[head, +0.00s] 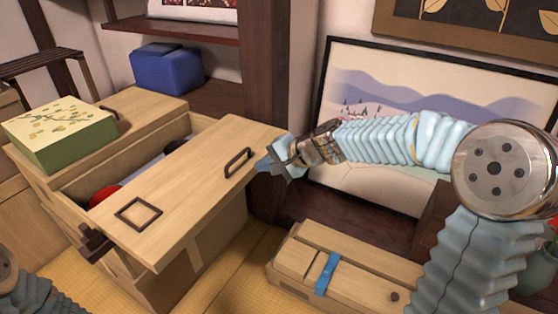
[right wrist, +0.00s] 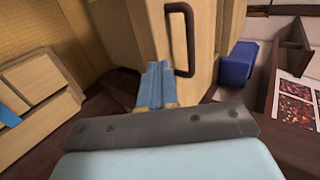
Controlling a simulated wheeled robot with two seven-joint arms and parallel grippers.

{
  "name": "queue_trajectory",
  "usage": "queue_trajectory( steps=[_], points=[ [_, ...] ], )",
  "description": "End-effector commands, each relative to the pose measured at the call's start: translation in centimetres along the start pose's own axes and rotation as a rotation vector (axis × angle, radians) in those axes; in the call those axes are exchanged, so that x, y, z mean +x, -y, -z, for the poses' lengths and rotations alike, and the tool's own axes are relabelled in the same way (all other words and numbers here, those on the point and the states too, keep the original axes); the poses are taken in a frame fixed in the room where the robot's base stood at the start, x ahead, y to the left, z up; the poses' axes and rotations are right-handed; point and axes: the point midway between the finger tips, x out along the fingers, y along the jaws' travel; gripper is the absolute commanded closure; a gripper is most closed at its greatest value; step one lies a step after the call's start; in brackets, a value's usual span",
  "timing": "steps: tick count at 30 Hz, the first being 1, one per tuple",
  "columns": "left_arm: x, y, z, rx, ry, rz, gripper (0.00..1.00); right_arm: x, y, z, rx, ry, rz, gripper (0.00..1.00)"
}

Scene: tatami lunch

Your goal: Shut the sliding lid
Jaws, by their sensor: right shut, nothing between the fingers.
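The sliding lid (head: 185,185) is a pale wooden panel with a dark loop handle (head: 240,162) and a dark square frame on it. It lies across the wooden chest (head: 215,235), with an open gap along its left side. A red round thing (head: 103,195) shows inside the gap. My right gripper (head: 268,166) is shut and empty, just right of the handle, at the lid's right edge. In the right wrist view its blue fingers (right wrist: 155,88) are together beside the handle (right wrist: 183,40); I cannot tell whether they touch the lid. My left gripper is out of view.
A green patterned box (head: 60,140) sits on the chest's left top. A blue box (head: 167,70) is on the shelf behind. A dark wooden post (head: 265,80) stands behind the lid. A low wooden box with a blue band (head: 327,273) lies on the floor at front right.

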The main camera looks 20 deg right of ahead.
Motion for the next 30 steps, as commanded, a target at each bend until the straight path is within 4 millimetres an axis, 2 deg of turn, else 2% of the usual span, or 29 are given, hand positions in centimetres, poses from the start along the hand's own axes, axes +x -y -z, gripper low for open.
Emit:
queue_trajectory(
  steps=[1, 3, 9, 24, 30],
  points=[
    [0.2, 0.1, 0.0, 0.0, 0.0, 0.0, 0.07, 1.1, -0.1, -0.1, 0.0, 0.002, -0.001, 1.0],
    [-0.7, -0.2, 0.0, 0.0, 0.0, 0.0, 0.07, 1.6, 1.3, -0.1, -0.004, 0.003, 0.0, 1.0],
    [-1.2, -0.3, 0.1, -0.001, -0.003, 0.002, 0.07, 3.1, 2.7, 0.0, -0.002, 0.0, 0.0, 1.0],
    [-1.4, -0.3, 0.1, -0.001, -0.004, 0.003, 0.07, 3.6, 3.1, 0.0, -0.002, -0.001, -0.001, 1.0],
    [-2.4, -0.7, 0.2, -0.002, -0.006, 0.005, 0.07, 5.1, 4.5, -0.1, -0.001, 0.002, -0.001, 1.0]
  ],
)
